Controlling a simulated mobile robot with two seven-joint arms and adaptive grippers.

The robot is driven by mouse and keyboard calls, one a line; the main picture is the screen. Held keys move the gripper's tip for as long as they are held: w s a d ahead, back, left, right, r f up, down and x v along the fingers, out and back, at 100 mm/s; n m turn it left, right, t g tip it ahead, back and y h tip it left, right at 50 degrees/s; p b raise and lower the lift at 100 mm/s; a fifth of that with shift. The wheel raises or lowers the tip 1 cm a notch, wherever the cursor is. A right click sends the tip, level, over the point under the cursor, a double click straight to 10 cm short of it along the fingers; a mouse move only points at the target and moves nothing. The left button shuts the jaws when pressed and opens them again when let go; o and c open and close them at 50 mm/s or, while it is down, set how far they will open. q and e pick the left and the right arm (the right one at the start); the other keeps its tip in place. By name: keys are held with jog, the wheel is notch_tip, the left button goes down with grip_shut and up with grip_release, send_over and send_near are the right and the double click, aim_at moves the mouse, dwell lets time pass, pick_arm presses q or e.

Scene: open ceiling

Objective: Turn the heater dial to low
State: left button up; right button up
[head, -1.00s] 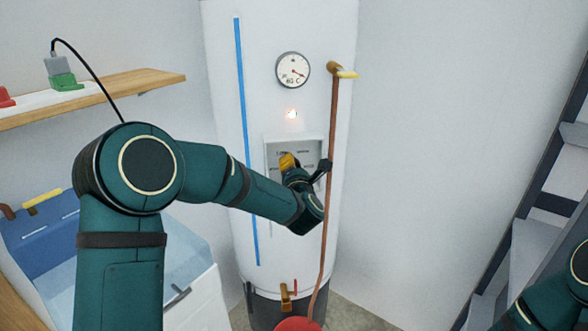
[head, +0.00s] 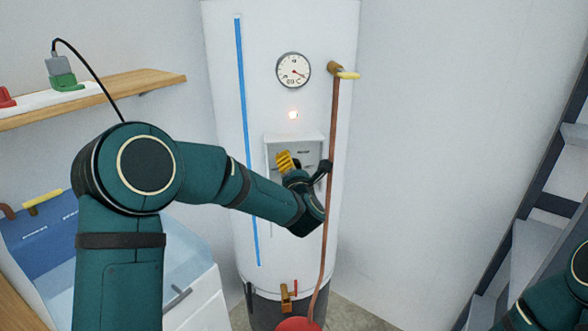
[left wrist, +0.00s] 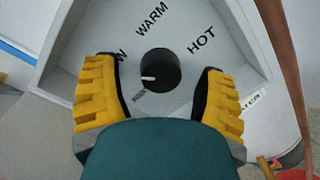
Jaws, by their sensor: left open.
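The heater dial (left wrist: 160,70) is a round black knob on a pale panel. Its white pointer points left and slightly down in the left wrist view, between a label mostly covered by the left finger and a small faint label below. WARM and HOT are printed above and to the right of it. My left gripper (left wrist: 158,82) is open, with yellow-padded fingers on either side of the dial and visible gaps to it. In the head view, my left gripper (head: 305,165) is at the panel (head: 294,138) on the white heater (head: 225,70) and hides the dial. My right gripper is out of view.
A copper pipe (head: 334,120) with a yellow-handled valve runs down just right of my left gripper. A gauge (head: 293,70) and a lit lamp (head: 293,115) are above the panel. A wooden shelf (head: 150,80) is at left, a dark ladder-like frame (head: 545,190) at right.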

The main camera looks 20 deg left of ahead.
pick_arm(q)
jog(key=v, duration=1.1)
jog(key=shift+s, duration=0.35)
jog(key=shift+d, duration=0.1)
